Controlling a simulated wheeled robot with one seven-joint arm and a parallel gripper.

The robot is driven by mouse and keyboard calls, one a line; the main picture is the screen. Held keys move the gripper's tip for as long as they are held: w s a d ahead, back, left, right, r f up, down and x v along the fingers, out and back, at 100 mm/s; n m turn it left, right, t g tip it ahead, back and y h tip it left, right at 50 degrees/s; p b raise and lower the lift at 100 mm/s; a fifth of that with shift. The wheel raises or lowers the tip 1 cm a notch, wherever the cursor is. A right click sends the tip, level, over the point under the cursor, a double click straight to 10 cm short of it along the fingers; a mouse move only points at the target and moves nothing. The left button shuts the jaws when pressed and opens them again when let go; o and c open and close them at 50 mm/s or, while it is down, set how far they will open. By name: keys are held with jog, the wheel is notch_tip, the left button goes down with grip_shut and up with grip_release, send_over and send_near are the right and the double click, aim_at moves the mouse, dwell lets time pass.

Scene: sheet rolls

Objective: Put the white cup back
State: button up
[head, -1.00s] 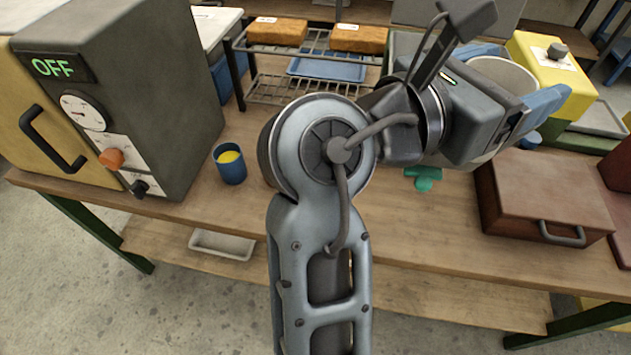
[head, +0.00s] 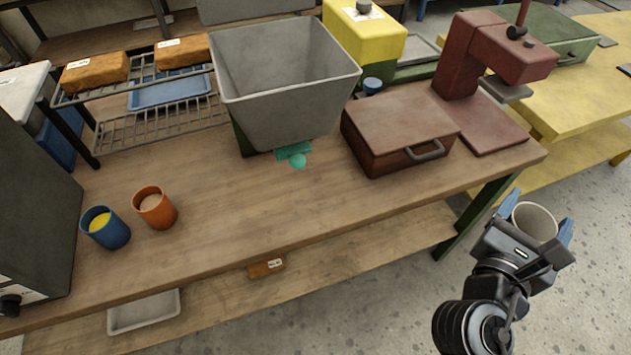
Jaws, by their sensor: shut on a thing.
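The white cup (head: 534,219) is in my gripper (head: 537,222) at the lower right of the head view. The gripper is shut on it, with a blue finger on either side. I look into its open top; part of its body is hidden behind the gripper. Cup and gripper are off the bench's front right corner, above the grey floor. A blue cup (head: 106,229) with yellow content and an orange cup (head: 155,207) with light brown content stand on the bench at the left.
The wooden bench (head: 260,210) is clear in its front middle. A grey bin (head: 285,85), a brown case (head: 400,128) and a red press (head: 490,60) stand along its back. Green marks (head: 296,155) lie before the bin. A yellow table (head: 570,90) stands at the right.

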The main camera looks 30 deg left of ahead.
jog(key=d+f, duration=0.4)
jog(key=d, duration=0.2)
jog(key=shift+w+d+f, duration=0.25)
jog(key=shift+w+f, duration=0.15)
jog(key=shift+w, duration=0.05)
jog(key=shift+f, duration=0.1)
